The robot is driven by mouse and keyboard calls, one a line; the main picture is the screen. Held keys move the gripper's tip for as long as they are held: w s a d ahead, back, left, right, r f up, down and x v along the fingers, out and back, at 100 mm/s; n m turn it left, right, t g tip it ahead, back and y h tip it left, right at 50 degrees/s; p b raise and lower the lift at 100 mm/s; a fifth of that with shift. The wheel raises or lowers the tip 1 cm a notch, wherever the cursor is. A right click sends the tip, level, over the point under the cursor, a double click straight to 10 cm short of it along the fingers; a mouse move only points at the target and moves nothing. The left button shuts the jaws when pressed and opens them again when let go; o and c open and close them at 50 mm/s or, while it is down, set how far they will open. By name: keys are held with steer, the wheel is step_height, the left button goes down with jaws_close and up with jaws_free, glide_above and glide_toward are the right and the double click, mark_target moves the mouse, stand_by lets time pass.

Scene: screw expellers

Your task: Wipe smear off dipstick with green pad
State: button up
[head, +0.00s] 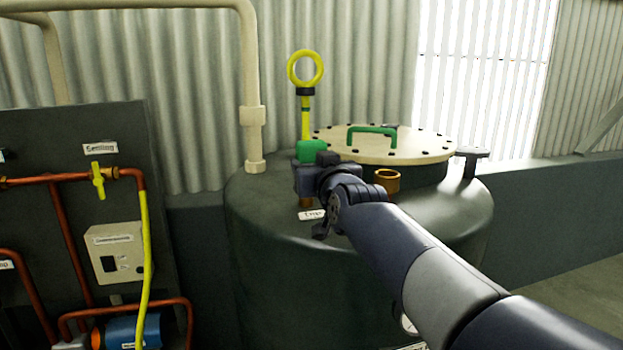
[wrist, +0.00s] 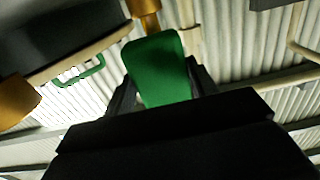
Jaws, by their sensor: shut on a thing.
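The dipstick (head: 305,118) stands upright above the dark tank, with a yellow ring handle (head: 305,68) at its top and a black collar below the ring. A dark green mark (head: 305,108) shows on its yellow shaft just under the collar. My gripper (head: 311,165) is shut on the green pad (head: 311,150), which sits at the lower part of the visible shaft. The pad also fills the middle of the wrist view (wrist: 158,68). The pad hides that part of the shaft, and I cannot tell whether it touches it.
The dark tank (head: 270,230) has a cream bolted lid (head: 425,150) with a green handle (head: 372,130). A brass fitting (head: 387,180) stands right of my gripper. A cream pipe (head: 250,80) rises at the left. A panel (head: 100,140) with copper pipes stands further left.

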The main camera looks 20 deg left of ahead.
steer(key=shift+w+d+f+b, duration=0.3)
steer(key=shift+d+b, duration=0.3)
steer(key=shift+b, duration=1.65)
steer(key=shift+d+r+b, duration=0.1)
steer(key=shift+r+b, duration=0.15)
steer(key=shift+b, duration=0.05)
steer(key=shift+w, duration=0.1)
steer(key=a, duration=0.1)
steer(key=s+a+b, duration=0.1)
steer(key=shift+s+a+f, duration=0.2)
steer(key=shift+a, duration=0.1)
steer(key=shift+s+a+r+b, duration=0.25)
steer(key=shift+a+b, duration=0.25)
steer(key=shift+b, duration=0.3)
